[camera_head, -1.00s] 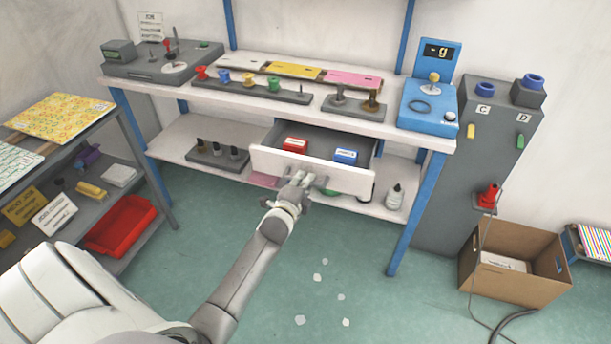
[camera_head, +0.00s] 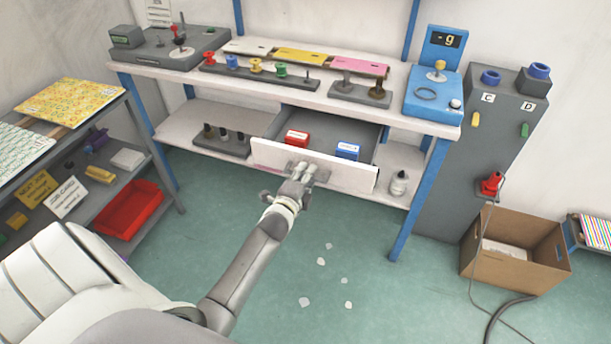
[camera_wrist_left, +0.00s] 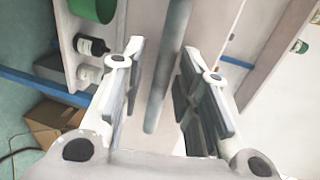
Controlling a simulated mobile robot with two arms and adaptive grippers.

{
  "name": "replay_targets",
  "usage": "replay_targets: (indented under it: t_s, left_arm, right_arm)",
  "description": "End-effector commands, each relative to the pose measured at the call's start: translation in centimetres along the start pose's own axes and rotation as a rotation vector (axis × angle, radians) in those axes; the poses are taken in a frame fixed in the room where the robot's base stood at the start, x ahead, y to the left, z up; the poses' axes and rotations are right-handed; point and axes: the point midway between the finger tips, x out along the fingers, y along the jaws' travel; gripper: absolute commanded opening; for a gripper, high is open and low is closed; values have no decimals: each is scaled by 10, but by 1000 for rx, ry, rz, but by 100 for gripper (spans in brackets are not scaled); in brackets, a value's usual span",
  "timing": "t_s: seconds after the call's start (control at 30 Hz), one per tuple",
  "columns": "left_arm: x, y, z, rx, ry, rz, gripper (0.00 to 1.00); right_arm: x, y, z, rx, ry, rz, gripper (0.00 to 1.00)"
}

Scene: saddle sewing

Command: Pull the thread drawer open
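The thread drawer (camera_head: 352,175) stands pulled out from under the bench top. Its white front faces me, and its grey inside holds a red box (camera_head: 297,138) and a blue box (camera_head: 347,151). My left gripper (camera_head: 302,173) is at the middle of the drawer front. In the left wrist view, a grey bar handle (camera_wrist_left: 169,65) runs between the two fingers of the gripper (camera_wrist_left: 162,58). The fingers stand apart, with a visible gap between the left finger and the bar. In the head view the hand hides the handle. My right gripper is not in view.
A blue bench leg (camera_head: 418,205) stands at right. White scraps lie on the otherwise clear green floor in front.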

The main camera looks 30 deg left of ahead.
Motion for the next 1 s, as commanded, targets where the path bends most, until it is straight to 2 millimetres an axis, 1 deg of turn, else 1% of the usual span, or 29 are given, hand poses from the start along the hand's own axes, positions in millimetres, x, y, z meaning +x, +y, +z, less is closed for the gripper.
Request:
replay_targets:
  t_s: [0.27,0.37,0.43,0.57,0.8,0.9,1.0]
  left_arm:
    - [0,0,0,0,0,0,33]
    - [-4,0,0,0,0,0,33]
    - [-10,0,0,0,0,0,33]
    - [-30,1,0,0,0,1,33]
    - [-80,2,0,-1,0,2,33]
    - [-96,1,0,0,0,2,33]
    - [-109,1,0,0,0,1,33]
  right_arm:
    - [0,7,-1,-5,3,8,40]
    - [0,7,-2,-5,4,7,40]
    - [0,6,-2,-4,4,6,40]
    - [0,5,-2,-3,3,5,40]
    - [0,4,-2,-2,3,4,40]
    - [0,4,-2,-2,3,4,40]
    - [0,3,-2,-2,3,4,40]
